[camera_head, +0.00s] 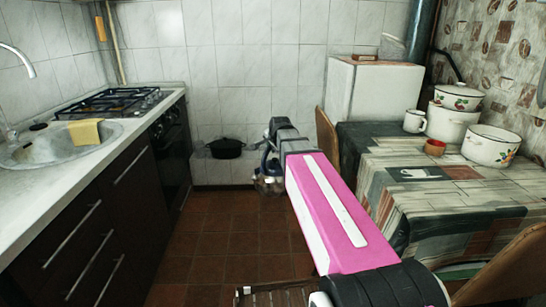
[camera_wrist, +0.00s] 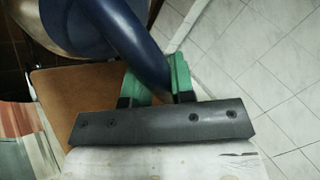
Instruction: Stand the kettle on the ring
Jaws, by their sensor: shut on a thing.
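My gripper (camera_head: 276,147) is shut on the dark blue handle of a kettle (camera_head: 268,185) and holds it up over the floor in the middle of the room. In the wrist view, the green fingers of my gripper (camera_wrist: 157,80) sit on either side of the curved kettle handle (camera_wrist: 128,45). The kettle's shiny body shows at that view's upper left, partly cut off. In the head view my arm and gripper hide part of the kettle. The gas hob (camera_head: 112,104), with its burner rings and dark grates, is on the left counter, well away from the kettle.
The sink (camera_head: 62,145) with a yellow cloth lies nearer on the left counter (camera_head: 75,185). A black pot (camera_head: 226,148) stands at the back wall. A table (camera_head: 440,195) with white pots and a mug is at right, with a chair (camera_head: 326,135) beside it. Brown floor lies between.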

